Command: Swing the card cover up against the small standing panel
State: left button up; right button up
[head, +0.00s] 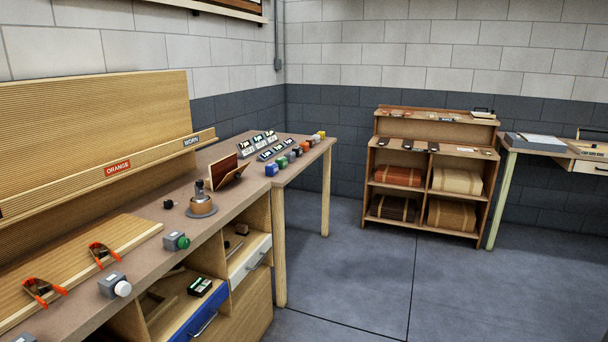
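A small dark red-brown panel (222,170) stands upright on the workbench, toward its far end. Neither of my grippers is in view, and nothing is seen touching the panel or the flap.
A round copper-coloured device (201,206) stands close in front of the panel. A green-knobbed box (177,241) and a white-knobbed box (114,285) line the bench edge. Orange clamps (103,254) sit on a wooden board. A side table (309,151) holds coloured blocks. Floor (370,270) is clear.

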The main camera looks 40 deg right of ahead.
aim_at(237, 174)
jog(key=z, duration=1)
jog(key=i+l+u, duration=0.15)
jog(key=i, duration=0.5)
